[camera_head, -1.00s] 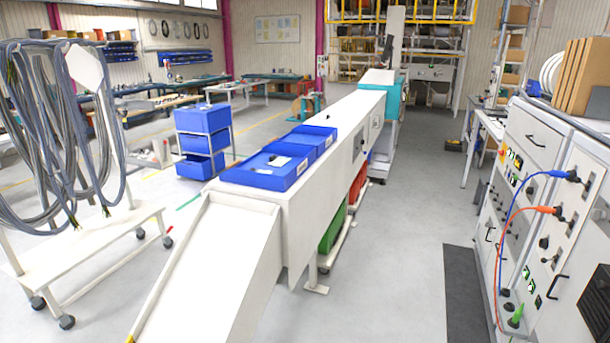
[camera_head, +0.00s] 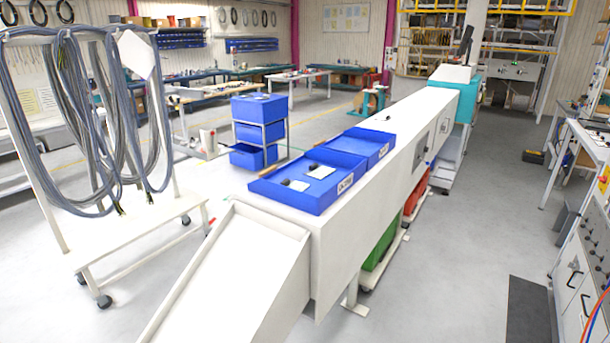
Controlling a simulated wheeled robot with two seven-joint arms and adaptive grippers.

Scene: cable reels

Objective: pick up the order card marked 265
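Two blue trays stand on the long white bench. In the near blue tray (camera_head: 268,190) lies a white card (camera_head: 321,171) with a small dark object (camera_head: 313,167) at its edge, and a second dark object (camera_head: 297,185) on a pale patch beside it. The far blue tray (camera_head: 345,142) also has a small dark item (camera_head: 383,153) in it. I cannot read the number 265 on any card. Neither of my grippers is in view.
The white bench (camera_head: 372,190) runs away to the far right, with a sloping white chute (camera_head: 235,270) at its near end. A cable rack (camera_head: 130,240) on wheels stands at left, a stack of blue bins (camera_head: 258,130) behind. Grey floor (camera_head: 460,240) is open right of the bench.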

